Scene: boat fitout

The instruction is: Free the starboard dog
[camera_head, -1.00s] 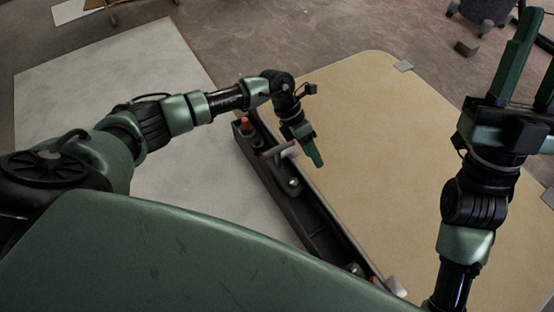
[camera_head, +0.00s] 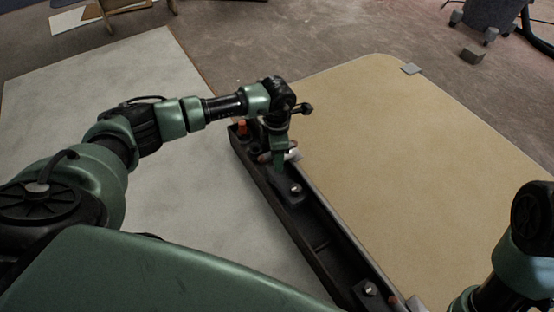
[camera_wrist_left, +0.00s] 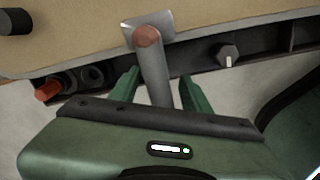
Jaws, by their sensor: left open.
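A dog with a grey lever (camera_wrist_left: 156,80) and a reddish-brown rounded end sits at a pale metal plate (camera_wrist_left: 148,28) on the hatch board's edge. In the head view its plate (camera_head: 293,154) shows partly behind my left gripper (camera_head: 278,160). My left gripper (camera_wrist_left: 160,88) is open, with one finger on each side of the lever. A gap shows between the lever and each finger. The tan hatch board (camera_head: 400,150) lies beside a black channel (camera_head: 318,235). My right gripper is out of view; only part of that arm shows at the lower right.
An orange-red plug (camera_wrist_left: 47,91) and a hex bolt (camera_wrist_left: 228,54) stand along the channel on either side of the lever. Another bolt (camera_head: 370,289) is near the channel's close end. A pale panel (camera_head: 190,190) lies left.

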